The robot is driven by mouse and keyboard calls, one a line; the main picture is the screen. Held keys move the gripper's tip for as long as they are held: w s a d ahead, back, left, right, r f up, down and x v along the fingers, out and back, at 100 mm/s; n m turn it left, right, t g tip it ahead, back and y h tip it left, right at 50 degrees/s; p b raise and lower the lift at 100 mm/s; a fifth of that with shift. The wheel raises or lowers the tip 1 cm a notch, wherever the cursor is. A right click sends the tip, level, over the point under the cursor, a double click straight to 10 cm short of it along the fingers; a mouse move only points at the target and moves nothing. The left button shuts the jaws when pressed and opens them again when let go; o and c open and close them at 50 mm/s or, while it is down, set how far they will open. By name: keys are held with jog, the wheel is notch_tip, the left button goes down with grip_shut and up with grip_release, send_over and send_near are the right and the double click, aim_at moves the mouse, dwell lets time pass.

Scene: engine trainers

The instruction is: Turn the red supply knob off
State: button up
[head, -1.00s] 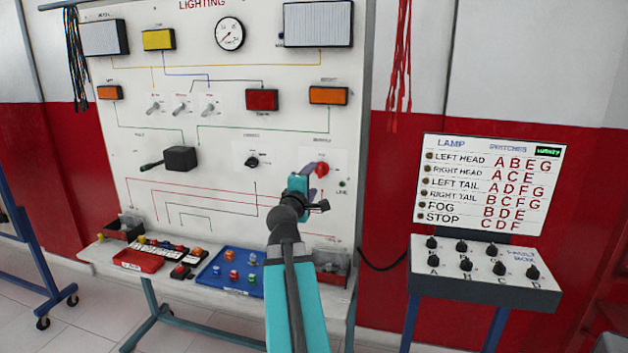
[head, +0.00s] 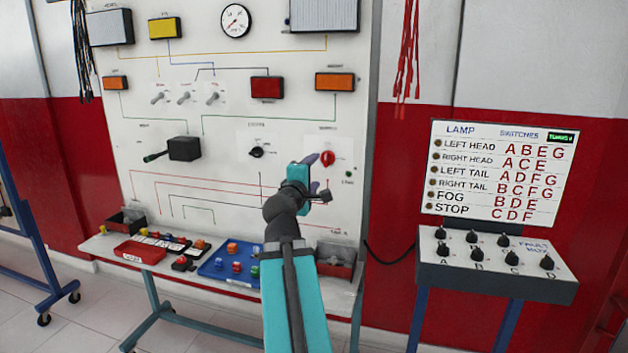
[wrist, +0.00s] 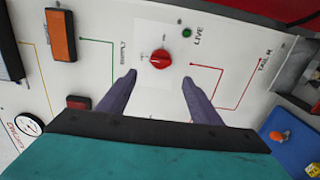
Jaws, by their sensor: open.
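The red supply knob (head: 327,158) sits on a white plate at the lower right of the lighting board. In the wrist view the red knob (wrist: 160,60) lies ahead of my gripper, between the lines of its two fingers and slightly beyond their tips. My gripper (wrist: 158,76) is open and empty, with a purple finger on each side. In the head view my gripper (head: 318,172) is just below and in front of the knob and partly overlaps its surroundings. Whether a finger touches the knob cannot be told there. A green LIVE lamp (wrist: 187,33) is beside the knob.
A black rotary knob (head: 256,152) and a black lever box (head: 184,148) are to the left on the board. A blue tray (head: 210,268) and a red tray (head: 140,252) lie on the shelf below. A switch box (head: 497,262) stands at right.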

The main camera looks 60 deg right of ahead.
jog(key=shift+b+v, duration=1.6)
jog(key=shift+b, duration=0.85)
